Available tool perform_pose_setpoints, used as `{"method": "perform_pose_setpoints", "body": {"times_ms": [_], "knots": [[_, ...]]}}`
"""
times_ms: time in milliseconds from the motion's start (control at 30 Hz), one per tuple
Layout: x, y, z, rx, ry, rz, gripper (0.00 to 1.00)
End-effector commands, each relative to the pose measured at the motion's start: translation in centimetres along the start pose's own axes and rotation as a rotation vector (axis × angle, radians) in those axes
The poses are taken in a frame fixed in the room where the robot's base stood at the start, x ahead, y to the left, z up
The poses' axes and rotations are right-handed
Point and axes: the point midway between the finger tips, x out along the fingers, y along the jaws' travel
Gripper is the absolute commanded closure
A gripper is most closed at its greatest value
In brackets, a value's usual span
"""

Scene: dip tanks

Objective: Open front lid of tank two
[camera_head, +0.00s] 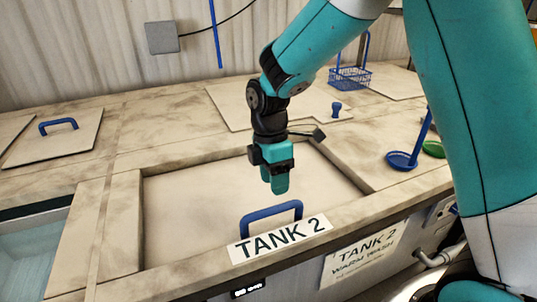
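The front lid of tank two is a flat beige panel (195,205) lying closed in its recessed frame. Its blue arched handle (271,207) stands near the front edge, behind the white "TANK 2" label (279,239). My gripper (276,187) points down above the lid, with its teal fingertips above and slightly behind the handle. It appears apart from the handle. The fingers overlap in this view, so the gap between them is hidden. Nothing shows held below them.
An open tank with water (35,248) lies at the left. Another lid with a blue handle (58,126) is at the back left. A rear lid (228,105) with a blue knob (336,109), a blue wire basket (350,78) and a blue ladle (402,159) are behind and right.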

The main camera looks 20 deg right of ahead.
Motion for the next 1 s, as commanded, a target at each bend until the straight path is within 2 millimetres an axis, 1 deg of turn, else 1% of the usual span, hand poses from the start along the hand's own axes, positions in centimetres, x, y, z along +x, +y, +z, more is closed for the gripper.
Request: {"method": "perform_pose_setpoints", "body": {"times_ms": [100, 500, 567, 700, 833, 1000], "knots": [[-2.4, 0.2, 0.0, 0.001, 0.002, 0.007, 0.53], [-10.7, 0.1, -0.1, -0.002, 0.000, 0.006, 0.53], [-9.4, -0.7, -0.3, 0.034, 0.009, 0.013, 0.53], [-8.2, -2.0, -0.8, 0.102, 0.030, 0.034, 0.53], [-7.8, -2.6, -1.1, 0.137, 0.041, 0.043, 0.53], [-7.8, -2.8, -1.1, 0.148, 0.046, 0.046, 0.53]]}}
